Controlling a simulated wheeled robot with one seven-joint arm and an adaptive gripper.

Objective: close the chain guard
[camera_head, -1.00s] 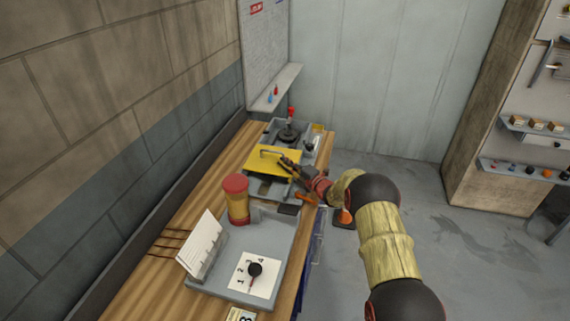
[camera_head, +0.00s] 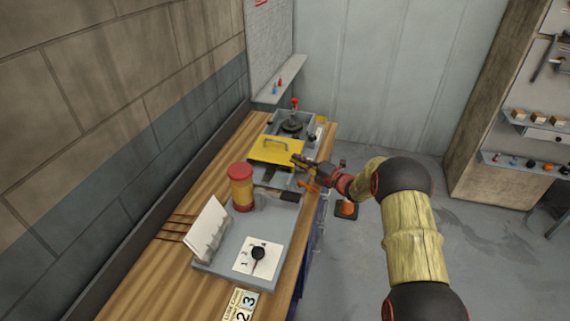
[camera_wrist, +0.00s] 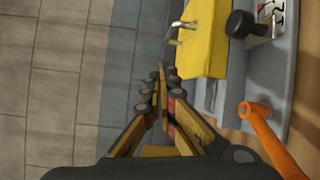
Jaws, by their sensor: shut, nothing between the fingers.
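The chain guard (camera_head: 275,153) is a yellow panel with a metal bar handle (camera_head: 276,141) on the grey machine. Behind it, a dark round part (camera_head: 291,126) of the machine is uncovered. I cannot tell the guard's exact angle. My gripper (camera_head: 297,158) is at the guard's right edge in the head view; whether it touches is unclear. In the wrist view, the fingers (camera_wrist: 160,75) are together with nothing between them. There, the yellow guard (camera_wrist: 207,45) and its handle (camera_wrist: 182,27) are just right of the fingertips.
A red-capped yellow canister (camera_head: 241,188) and a grey tray (camera_head: 222,265) with a numbered dial stand nearer on the wooden table. An orange lever (camera_wrist: 265,130) and a black knob (camera_wrist: 240,24) are right of the guard in the wrist view. A red-topped lever (camera_head: 295,104) stands behind.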

